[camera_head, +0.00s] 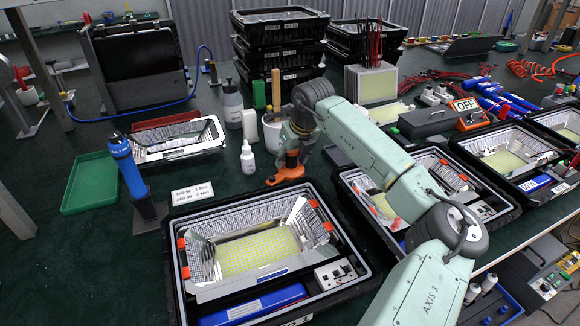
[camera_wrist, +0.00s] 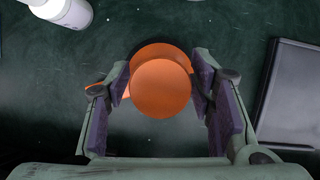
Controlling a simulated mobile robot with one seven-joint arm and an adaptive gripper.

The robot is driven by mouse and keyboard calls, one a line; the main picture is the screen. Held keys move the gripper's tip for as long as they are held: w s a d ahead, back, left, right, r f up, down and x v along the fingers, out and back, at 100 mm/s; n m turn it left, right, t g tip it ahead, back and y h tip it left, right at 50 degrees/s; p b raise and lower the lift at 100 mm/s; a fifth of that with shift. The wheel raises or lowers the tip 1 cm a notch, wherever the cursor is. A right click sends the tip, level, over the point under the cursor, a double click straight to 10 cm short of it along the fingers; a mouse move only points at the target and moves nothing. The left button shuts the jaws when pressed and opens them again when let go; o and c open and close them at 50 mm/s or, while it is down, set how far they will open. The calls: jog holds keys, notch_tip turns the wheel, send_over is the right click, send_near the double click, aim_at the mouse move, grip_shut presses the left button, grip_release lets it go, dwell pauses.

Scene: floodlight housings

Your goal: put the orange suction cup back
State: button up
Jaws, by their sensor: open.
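The orange suction cup (camera_head: 286,177) stands on the dark green table just behind the near floodlight housing. In the wrist view the orange suction cup (camera_wrist: 161,88) shows from above as a round orange top over a wider orange base. My gripper (camera_head: 291,158) points down over it. In the wrist view my gripper (camera_wrist: 162,82) is open, with one purple-padded finger on each side of the cup. Small gaps seem to show between pads and cup; contact cannot be made out for certain.
The near black tray (camera_head: 376,262) holds an open housing with orange clips. A white dropper bottle (camera_head: 247,158) and a white mug (camera_head: 271,133) stand close by. A blue torch-like tool (camera_head: 126,164) stands at left beside a green tray (camera_head: 90,183). Bare table lies at front left.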

jog(key=shift+c, duration=0.5)
jog(key=shift+a, duration=0.1)
grip_shut()
dwell(0.3)
